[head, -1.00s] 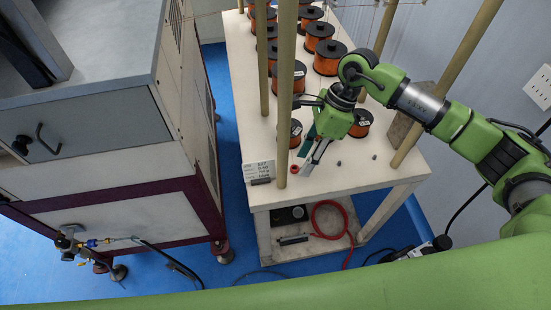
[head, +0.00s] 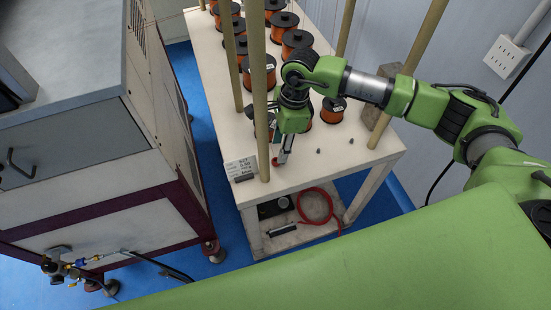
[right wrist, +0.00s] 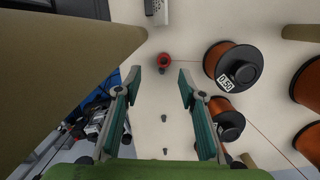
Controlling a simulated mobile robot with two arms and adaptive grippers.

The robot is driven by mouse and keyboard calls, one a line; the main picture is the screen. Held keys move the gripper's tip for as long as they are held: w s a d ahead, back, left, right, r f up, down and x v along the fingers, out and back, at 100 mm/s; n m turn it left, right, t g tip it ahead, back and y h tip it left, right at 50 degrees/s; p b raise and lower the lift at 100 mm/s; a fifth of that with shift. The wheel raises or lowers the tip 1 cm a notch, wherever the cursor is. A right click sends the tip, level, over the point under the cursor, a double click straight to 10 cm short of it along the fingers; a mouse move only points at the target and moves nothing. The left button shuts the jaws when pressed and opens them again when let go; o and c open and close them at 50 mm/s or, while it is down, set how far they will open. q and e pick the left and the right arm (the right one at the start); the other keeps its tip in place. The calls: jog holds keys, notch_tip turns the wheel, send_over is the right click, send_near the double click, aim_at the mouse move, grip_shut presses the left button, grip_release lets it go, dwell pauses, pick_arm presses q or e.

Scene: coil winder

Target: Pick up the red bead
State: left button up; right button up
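The red bead (head: 275,161) lies on the white table top (head: 310,172) near its front edge, close to a wooden post. In the right wrist view the bead (right wrist: 164,60) looks like a small red ring with a dark centre. My right gripper (head: 283,158) points down beside the bead in the head view. In the right wrist view the gripper (right wrist: 159,78) is open and empty, and the bead shows between and just beyond its fingertips. I cannot tell the fingertips' exact height above the table. My left gripper is not in view.
Wooden posts (head: 258,90) rise close to the gripper. A label card (head: 240,167) is left of the bead. Orange wire spools (head: 333,110) stand behind, one near the fingers (right wrist: 232,66). Small dark pegs (head: 319,151) are right of the bead. Thin wires cross above.

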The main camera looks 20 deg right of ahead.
jog(key=shift+a+f, duration=0.1)
jog(key=shift+f, duration=0.6)
jog(key=f, duration=0.1)
jog(key=f+p, duration=0.1)
jog(key=f, duration=0.1)
jog(key=f+p, duration=0.1)
jog(key=shift+w+a+f, duration=0.3)
jog(key=shift+w+f, duration=0.05)
jog(key=shift+f, duration=0.3)
jog(key=c, duration=0.8)
